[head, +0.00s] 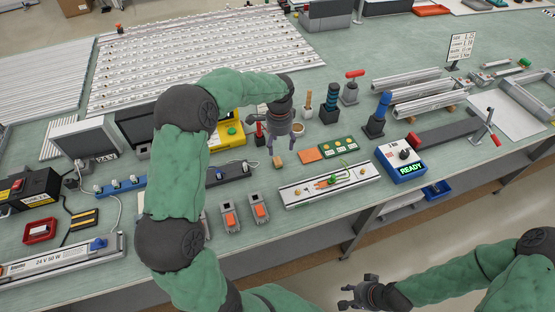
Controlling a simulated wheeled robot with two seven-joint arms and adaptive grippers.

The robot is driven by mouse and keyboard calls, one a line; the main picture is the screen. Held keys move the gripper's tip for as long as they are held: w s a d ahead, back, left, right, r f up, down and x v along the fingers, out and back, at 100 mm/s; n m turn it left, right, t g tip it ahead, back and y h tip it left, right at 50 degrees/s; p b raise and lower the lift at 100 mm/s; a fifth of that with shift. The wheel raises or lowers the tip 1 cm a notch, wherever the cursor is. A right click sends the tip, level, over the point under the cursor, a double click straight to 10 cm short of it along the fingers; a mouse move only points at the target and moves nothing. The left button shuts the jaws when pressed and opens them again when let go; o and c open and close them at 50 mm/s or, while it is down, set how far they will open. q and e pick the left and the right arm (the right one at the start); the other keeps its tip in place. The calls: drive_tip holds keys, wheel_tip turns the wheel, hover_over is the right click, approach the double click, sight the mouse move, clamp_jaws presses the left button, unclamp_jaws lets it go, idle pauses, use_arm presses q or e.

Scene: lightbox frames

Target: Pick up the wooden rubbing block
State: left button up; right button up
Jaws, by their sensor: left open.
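A small tan wooden block (278,162), which looks like the rubbing block, lies on the green bench top near the middle of the head view. My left gripper (281,148) points down just above it, with its fingers apart and nothing seen between them. The block shows just below the fingertips; I cannot tell the exact height gap. My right gripper (345,296) is low in the view, in front of the bench and away from the block. Its fingers look apart and empty.
Close to the block are an orange pad (310,155), a green board with round parts (339,147) and a white rail fixture (328,185). A yellow box (229,133) and upright handled tools (331,103) stand behind. A blue READY box (402,160) is at right.

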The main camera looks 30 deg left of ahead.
sight(278, 161)
use_arm(q)
wheel_tip(278, 161, down, 4)
drive_tip(key=shift+b, duration=0.35)
drive_tip(key=f, duration=0.1)
drive_tip(key=f+b, duration=0.1)
drive_tip(key=f, duration=0.2)
drive_tip(key=shift+s+a, duration=0.2)
drive_tip(key=shift+s, duration=0.05)
drive_tip(key=shift+w+f+b, duration=0.1)
drive_tip(key=shift+f+b, duration=0.2)
drive_tip(key=shift+f, duration=0.2)
drive_tip(key=shift+c, duration=0.3)
drive_tip(key=c, duration=1.1)
